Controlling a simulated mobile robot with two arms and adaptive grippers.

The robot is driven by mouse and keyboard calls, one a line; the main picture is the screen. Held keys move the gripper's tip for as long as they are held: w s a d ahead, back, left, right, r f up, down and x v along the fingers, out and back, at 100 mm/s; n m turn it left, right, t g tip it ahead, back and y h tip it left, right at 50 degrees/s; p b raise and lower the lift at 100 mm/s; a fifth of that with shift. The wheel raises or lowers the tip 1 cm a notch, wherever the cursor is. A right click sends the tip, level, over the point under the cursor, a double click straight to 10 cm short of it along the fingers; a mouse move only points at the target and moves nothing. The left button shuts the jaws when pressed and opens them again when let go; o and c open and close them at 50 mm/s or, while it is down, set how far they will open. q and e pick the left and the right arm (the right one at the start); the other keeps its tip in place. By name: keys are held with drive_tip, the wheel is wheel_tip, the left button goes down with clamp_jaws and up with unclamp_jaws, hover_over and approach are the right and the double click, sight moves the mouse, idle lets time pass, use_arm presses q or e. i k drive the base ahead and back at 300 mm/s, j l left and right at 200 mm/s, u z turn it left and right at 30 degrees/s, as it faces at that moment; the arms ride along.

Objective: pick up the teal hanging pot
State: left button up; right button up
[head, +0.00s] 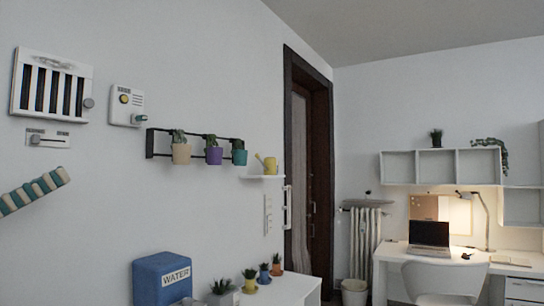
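The teal hanging pot (239,157) hangs at the right end of a black wall rail (160,132). Next to it on the same rail hang a purple pot (214,156) and a beige pot (181,154), each with a green plant. The teal pot is small and far off in the head view, and I cannot make out clearly how it is attached. Neither of my grippers is in the head view.
A small wall shelf (262,177) with a yellow watering can (266,164) is just right of the teal pot. Below, a white cabinet (293,288) holds small potted plants and a blue WATER box (162,279). A desk (390,253) and chair (440,281) stand at right.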

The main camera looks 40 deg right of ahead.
sight(239, 158)
drive_tip(key=z, duration=1.15)
